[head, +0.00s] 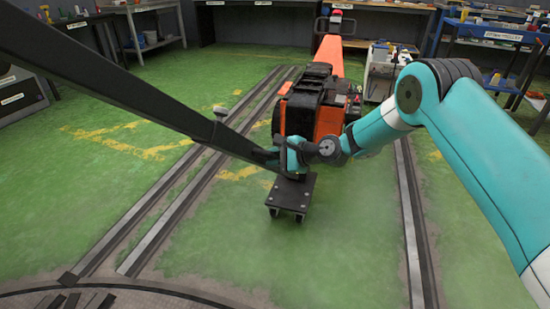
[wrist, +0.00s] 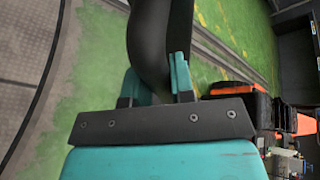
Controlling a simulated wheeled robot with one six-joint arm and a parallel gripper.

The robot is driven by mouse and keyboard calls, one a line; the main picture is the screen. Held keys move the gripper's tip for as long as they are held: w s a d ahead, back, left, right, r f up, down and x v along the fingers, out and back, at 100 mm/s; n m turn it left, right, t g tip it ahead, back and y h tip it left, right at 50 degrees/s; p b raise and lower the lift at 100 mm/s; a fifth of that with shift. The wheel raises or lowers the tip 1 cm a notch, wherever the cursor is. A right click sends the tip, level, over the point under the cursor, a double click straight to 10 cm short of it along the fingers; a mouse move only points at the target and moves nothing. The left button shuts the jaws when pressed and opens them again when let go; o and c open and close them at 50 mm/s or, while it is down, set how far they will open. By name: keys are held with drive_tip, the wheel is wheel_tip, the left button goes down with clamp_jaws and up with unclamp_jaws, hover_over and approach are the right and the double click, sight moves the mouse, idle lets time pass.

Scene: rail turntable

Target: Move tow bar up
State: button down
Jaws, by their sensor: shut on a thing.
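The tow bar (head: 150,95) is a long dark beam. In the head view it runs from the upper left down to the middle, raised above the floor. My gripper (head: 283,156) is at its lower right end, shut on the bar. In the wrist view the dark bar (wrist: 150,45) stands between the two teal fingers of my gripper (wrist: 158,88). The bar's other end is outside the head view.
An orange and black machine (head: 315,105) stands behind my gripper, with a small black wheeled dolly (head: 291,193) in front of it. Rails (head: 180,195) cross the green floor. The turntable edge (head: 130,292) is at the lower left. Workbenches (head: 492,35) line the room.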

drive_tip(key=shift+a+r, duration=0.2)
drive_tip(key=shift+r, duration=0.1)
drive_tip(key=c, duration=1)
unclamp_jaws()
drive_tip(key=shift+o, duration=0.2)
drive_tip(key=shift+w+d+f, duration=0.1)
drive_tip(key=shift+d, duration=0.2)
drive_tip(key=p+v, duration=0.2)
drive_tip(key=v, duration=1.5)
drive_tip(key=shift+d, duration=0.1)
drive_tip(key=s+a+r+n+g+h, duration=0.1)
drive_tip(key=s+a+r+n+g, duration=0.25)
drive_tip(key=s+r+n, duration=0.3)
drive_tip(key=s+d+r+n+g+h, duration=0.1)
drive_tip(key=s+r+n+h, duration=0.35)
drive_tip(key=s, duration=0.85)
drive_tip(key=s+r+n+g+h, duration=0.2)
drive_tip(key=s+r+n, duration=0.3)
drive_tip(key=s+n, duration=0.65)
wheel_tip(320, 180, up, 21)
drive_tip(key=s+m+p, duration=0.1)
drive_tip(key=s+p, duration=0.1)
drive_tip(key=p, duration=2)
drive_tip(key=shift+s+d, duration=0.4)
drive_tip(key=shift+d, duration=0.05)
